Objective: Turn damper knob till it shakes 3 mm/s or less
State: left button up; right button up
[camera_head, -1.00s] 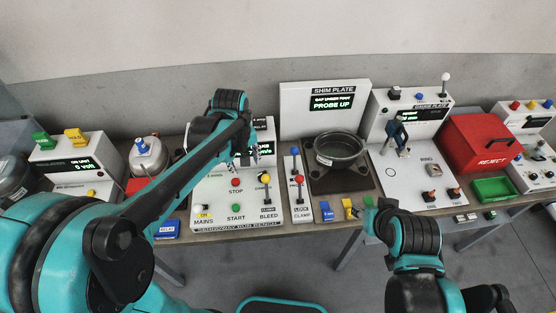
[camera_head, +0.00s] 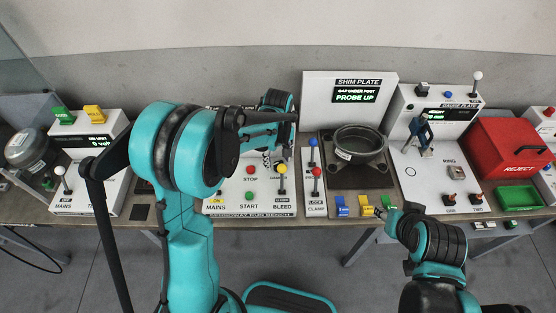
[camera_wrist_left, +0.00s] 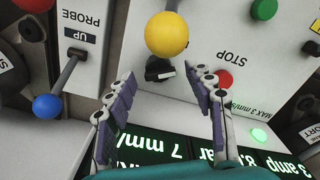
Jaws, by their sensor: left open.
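The wrist view shows a small black knob (camera_wrist_left: 158,70) with a white mark, probably the damper knob, just below a yellow ball (camera_wrist_left: 166,33) on the bench panel. My left gripper (camera_wrist_left: 165,80) is open, with one finger on each side of the black knob. I cannot tell whether either finger touches it. The display (camera_wrist_left: 180,148) reads 7 mm/s, upside down, near a "MAX 3 mm/s" label. In the head view my left gripper (camera_head: 267,158) hangs over the run bench (camera_head: 225,207) and hides the knob. My right gripper (camera_head: 380,212) is small and dark near the table's front edge.
Close by are the red STOP button (camera_wrist_left: 225,80), green START button (camera_wrist_left: 264,8) and blue-ball probe lever (camera_wrist_left: 47,105). The red-ball clamp lever (camera_head: 316,172) stands right of the bench panel. A dark round casting (camera_head: 360,143) sits on the shim plate fixture.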

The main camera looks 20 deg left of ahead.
pick_arm(q)
jog(key=c, duration=1.1)
jog(key=shift+m, duration=0.3)
jog(key=m, duration=0.6)
jog(key=shift+m, duration=0.3)
jog(key=m, duration=0.6)
jog(key=shift+w+b, duration=0.1)
jog(key=shift+b, duration=0.2)
jog(key=shift+m, duration=0.4)
